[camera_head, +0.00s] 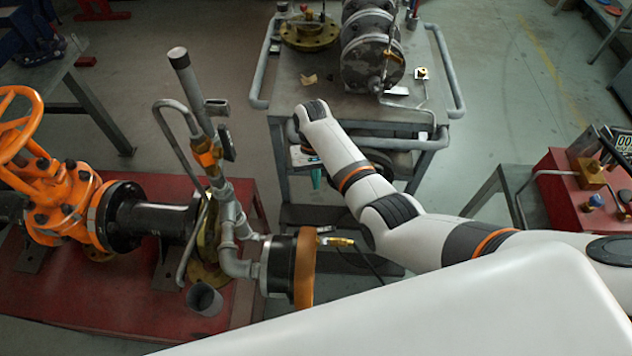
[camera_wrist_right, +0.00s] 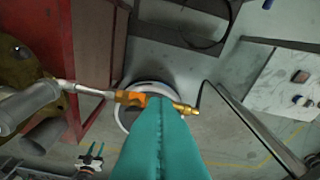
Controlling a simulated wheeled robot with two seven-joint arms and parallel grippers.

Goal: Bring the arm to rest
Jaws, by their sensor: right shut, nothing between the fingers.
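My right arm (camera_head: 350,177) reaches in from the right, with its wrist bent down above the gap between the red bench and the grey trolley. Only a small teal part of my right gripper (camera_head: 316,178) shows below the wrist. In the right wrist view the teal fingers of the gripper (camera_wrist_right: 163,112) lie together, with nothing seen between them. They overlap a pipe fitting with an orange part (camera_wrist_right: 130,97) and a brass tip (camera_wrist_right: 187,109); I cannot tell whether they touch it. An orange gate valve (camera_head: 62,200) with a handwheel stands at the left. My left gripper is not in view.
The red bench (camera_head: 120,317) carries pipework (camera_head: 222,200) and a disc with an orange rim (camera_head: 304,268), close to my right arm. A grey trolley (camera_head: 300,85) with a flanged cylinder (camera_head: 372,55) stands behind. A red box (camera_head: 565,185) is at the right. Floor shows between them.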

